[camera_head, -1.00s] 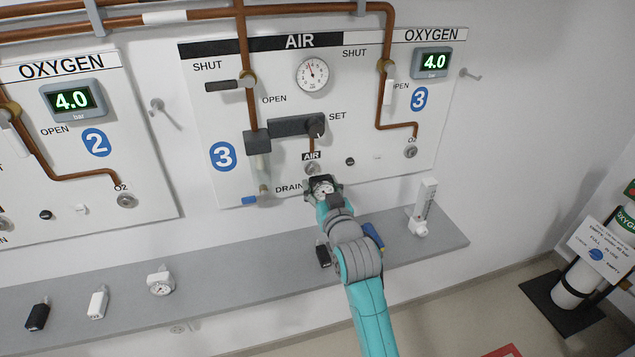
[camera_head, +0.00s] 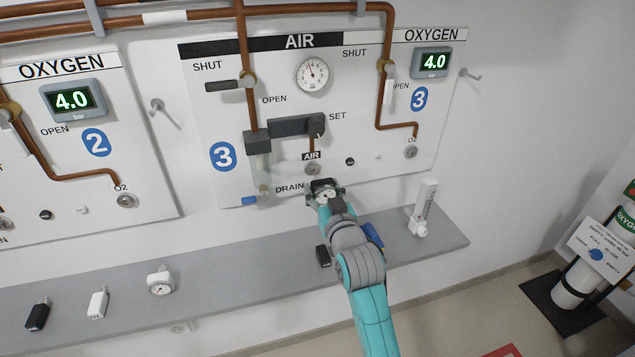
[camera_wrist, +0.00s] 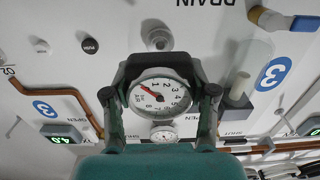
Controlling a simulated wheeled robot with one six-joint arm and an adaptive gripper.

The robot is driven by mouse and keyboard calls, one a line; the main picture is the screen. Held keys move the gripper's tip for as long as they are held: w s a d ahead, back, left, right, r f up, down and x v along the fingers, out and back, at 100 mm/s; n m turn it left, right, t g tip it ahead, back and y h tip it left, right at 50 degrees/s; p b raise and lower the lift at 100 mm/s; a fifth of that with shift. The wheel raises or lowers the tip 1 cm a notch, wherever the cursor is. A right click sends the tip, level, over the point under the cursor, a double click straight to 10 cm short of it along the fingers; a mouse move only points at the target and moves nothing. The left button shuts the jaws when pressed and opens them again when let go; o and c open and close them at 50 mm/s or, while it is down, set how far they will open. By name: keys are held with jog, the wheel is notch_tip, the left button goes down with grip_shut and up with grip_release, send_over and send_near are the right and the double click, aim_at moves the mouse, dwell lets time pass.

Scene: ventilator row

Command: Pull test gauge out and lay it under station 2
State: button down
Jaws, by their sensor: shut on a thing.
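The test gauge (camera_wrist: 157,93), a round white dial with a red needle, is between the fingers of my gripper (camera_wrist: 158,95) in the wrist view. My gripper (camera_head: 324,189) is shut on it in front of the station 3 panel, just below the AIR outlet (camera_head: 312,169). In the wrist view the outlet (camera_wrist: 157,37) shows bare, apart from the gauge. The gauge's stem is hidden. Station 2, marked by a blue 2 (camera_head: 97,142), is at the left. The grey shelf (camera_head: 220,268) runs below both stations.
On the shelf under station 2 lie a black plug (camera_head: 37,317), a white plug (camera_head: 97,302) and another white gauge (camera_head: 160,282). A black item (camera_head: 323,256), a blue item (camera_head: 373,235) and a flowmeter (camera_head: 424,207) are under station 3. The shelf between (camera_head: 250,258) is clear.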

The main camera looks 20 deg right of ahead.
aim_at(325, 197)
jog(key=shift+s, duration=3)
jog(key=shift+a, duration=0.1)
